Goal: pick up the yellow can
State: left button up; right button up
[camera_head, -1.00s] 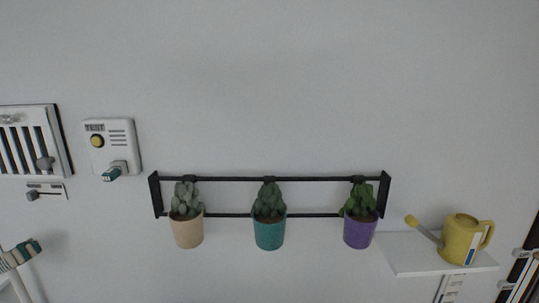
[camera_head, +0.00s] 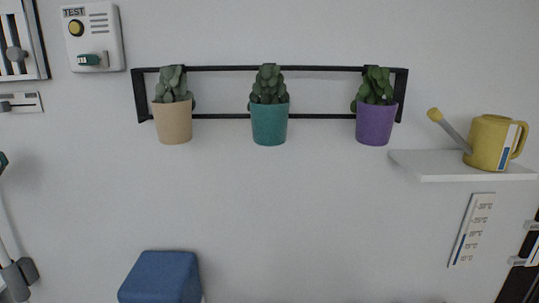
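The yellow can (camera_head: 490,143) is a watering can with a long spout and a round sprinkler head pointing left, and a handle on its right. A white and blue strip marks its side. It stands upright on a small white wall shelf (camera_head: 455,176) at the right of the head view. Neither of my grippers is in view.
A black wall rack (camera_head: 330,69) holds a beige pot (camera_head: 172,124), a teal pot (camera_head: 269,126) and a purple pot (camera_head: 375,126) with cacti. A white gauge panel (camera_head: 470,230) hangs below the shelf. A blue block-like object (camera_head: 162,278) is at the bottom.

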aim_at(492, 139)
jog(key=k+l+z, duration=0.1)
jog(key=z, duration=0.25)
jog(key=k+l+z, duration=0.1)
jog(key=l+z, duration=0.2)
jog(key=k+l+z, duration=0.1)
jog(key=z, duration=0.25)
jog(key=l+u, duration=0.1)
jog(key=u, duration=1.15)
jog(key=z, duration=1.25)
jog(key=u, duration=0.45)
